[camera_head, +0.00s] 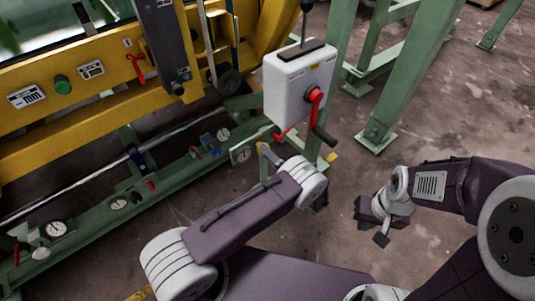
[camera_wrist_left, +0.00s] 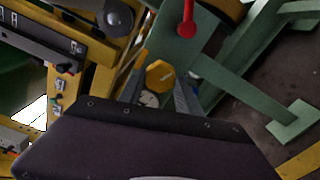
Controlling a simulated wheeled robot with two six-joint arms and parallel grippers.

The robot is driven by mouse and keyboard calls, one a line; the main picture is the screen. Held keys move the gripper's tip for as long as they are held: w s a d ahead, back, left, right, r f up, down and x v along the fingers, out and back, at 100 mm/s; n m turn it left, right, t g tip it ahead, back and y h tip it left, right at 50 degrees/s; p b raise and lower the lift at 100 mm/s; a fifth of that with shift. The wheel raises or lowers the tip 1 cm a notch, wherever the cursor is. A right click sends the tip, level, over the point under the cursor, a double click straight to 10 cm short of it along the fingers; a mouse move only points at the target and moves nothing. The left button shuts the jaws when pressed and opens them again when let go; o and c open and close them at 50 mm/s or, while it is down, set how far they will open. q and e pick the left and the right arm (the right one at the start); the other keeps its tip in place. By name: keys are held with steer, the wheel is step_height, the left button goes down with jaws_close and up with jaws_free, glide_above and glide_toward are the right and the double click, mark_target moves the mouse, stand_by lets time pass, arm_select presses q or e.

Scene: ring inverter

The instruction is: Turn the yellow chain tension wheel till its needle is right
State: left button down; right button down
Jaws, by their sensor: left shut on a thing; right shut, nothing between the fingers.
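The yellow wheel (camera_wrist_left: 160,75) shows in the left wrist view as a small six-sided knob. My left gripper (camera_wrist_left: 157,90) has its grey fingers on either side of it and is shut on it. A small white dial (camera_wrist_left: 150,99) sits just below the wheel; its needle is too small to read. In the head view my left gripper (camera_head: 268,156) reaches the green lower rail near a white dial (camera_head: 242,154), and the wheel is mostly hidden there. My right gripper (camera_head: 381,238) is shut and empty above the floor on the right.
A white box with a red crank (camera_head: 314,97) stands close above my left gripper. The green rail carries more dials (camera_head: 56,229) and small red levers. Green legs (camera_head: 375,135) stand at the back right. The floor around my right gripper is clear.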

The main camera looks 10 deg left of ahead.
stand_by(0.3)
arm_select(q)
steer(key=c, duration=0.8)
jaws_free()
steer(key=shift+c, duration=0.2)
steer(key=p+v, duration=0.2)
steer(key=v, duration=0.7)
steer(key=shift+p, duration=0.35)
